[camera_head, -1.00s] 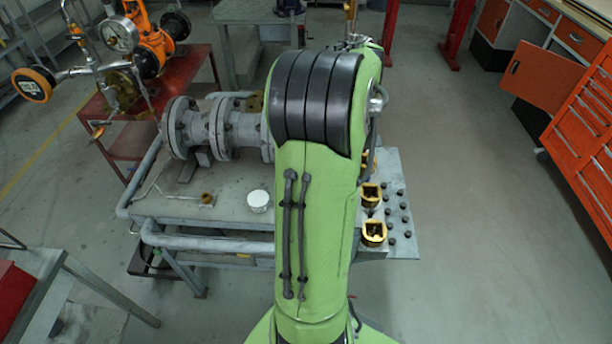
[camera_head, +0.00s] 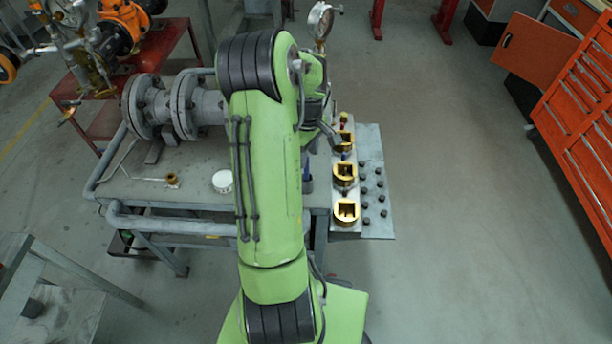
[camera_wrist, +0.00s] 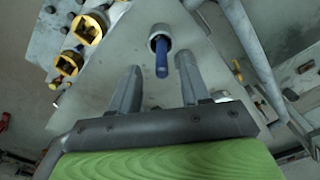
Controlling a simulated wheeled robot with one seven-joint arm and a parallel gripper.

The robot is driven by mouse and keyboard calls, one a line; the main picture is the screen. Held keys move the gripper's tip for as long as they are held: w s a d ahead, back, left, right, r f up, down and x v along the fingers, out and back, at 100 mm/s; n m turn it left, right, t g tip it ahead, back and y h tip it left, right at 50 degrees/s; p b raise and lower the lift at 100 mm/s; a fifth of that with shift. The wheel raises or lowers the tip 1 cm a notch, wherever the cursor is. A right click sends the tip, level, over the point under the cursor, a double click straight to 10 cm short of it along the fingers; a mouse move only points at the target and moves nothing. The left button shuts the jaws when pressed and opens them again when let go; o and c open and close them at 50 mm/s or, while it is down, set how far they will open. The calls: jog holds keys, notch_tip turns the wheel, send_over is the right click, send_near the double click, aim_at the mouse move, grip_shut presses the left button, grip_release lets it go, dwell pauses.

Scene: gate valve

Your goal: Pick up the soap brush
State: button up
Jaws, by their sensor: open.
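A blue handle (camera_wrist: 162,62), which looks like the soap brush, stands in a round grey cup (camera_wrist: 160,33) on the grey bench. Its brush end cannot be made out. In the head view a sliver of blue (camera_head: 307,172) shows at the right edge of my arm, above the cup (camera_head: 308,186). My gripper (camera_wrist: 158,63) is open and empty in the wrist view. Its two grey fingers point toward the cup, and the handle appears between their tips with no visible contact. In the head view my arm hides much of the bench around the cup.
Several yellow-gold blocks (camera_head: 345,211) stand along the bench's right side, beside a plate (camera_head: 378,222) with dark studs. A white tub (camera_head: 222,181) stands left of my arm. Grey flanged pipework (camera_head: 185,105) lies behind it. Open floor lies to the right.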

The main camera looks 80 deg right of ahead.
send_over(306, 180)
jog(key=f, duration=0.3)
jog(key=d+f, duration=0.1)
jog(key=f, duration=0.1)
jog(key=shift+b, duration=0.35)
jog(key=shift+w+a, duration=0.1)
grip_shut()
